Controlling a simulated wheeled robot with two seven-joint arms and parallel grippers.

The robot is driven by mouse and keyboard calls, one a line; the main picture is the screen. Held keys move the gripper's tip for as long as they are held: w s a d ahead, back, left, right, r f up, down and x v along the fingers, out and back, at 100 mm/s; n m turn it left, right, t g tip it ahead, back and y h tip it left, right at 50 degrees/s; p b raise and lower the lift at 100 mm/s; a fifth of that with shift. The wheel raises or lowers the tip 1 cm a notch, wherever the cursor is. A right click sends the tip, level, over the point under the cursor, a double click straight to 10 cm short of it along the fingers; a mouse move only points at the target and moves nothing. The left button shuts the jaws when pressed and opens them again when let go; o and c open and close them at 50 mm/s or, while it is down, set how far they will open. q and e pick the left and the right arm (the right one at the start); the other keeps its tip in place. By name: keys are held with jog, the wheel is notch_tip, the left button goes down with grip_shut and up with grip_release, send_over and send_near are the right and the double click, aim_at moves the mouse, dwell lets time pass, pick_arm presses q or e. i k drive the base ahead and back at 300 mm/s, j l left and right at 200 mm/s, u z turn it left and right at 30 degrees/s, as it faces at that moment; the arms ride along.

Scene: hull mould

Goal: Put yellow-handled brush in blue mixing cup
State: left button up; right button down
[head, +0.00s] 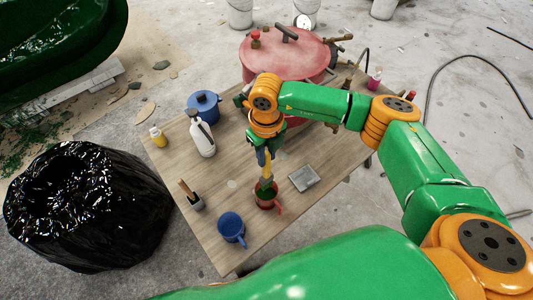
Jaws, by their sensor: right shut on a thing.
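The yellow-handled brush (267,167) is held upright, handle up, in my right gripper (264,155), which is shut on the handle. The brush's dark lower end is at the mouth of a red cup (266,202) with green inside; I cannot tell whether it is inside the cup or just above it. The blue mixing cup (231,228) stands upright near the table's front edge, to the left of and nearer than the red cup. My right gripper is apart from the blue cup. My left gripper is not in view.
On the wooden table (225,180) stand a grey holder (196,203) with a brush, a white bottle (203,142), a blue pot (204,106), a yellow bottle (158,138) and a grey tray (304,178). A large red pot (288,60) is behind. A black bag (85,205) stands left.

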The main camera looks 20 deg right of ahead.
aim_at(234, 231)
jog(key=i+l+u, duration=0.1)
jog(key=l+u, duration=0.7)
jog(key=l, duration=0.15)
jog(key=l+u, duration=0.4)
jog(key=k+l+u, duration=0.15)
jog(key=l+u, duration=0.25)
jog(key=k+l+u, duration=0.2)
jog(key=l+u, duration=0.2)
jog(key=k+l+u, duration=0.25)
jog(key=l+u, duration=0.15)
jog(key=l, duration=0.1)
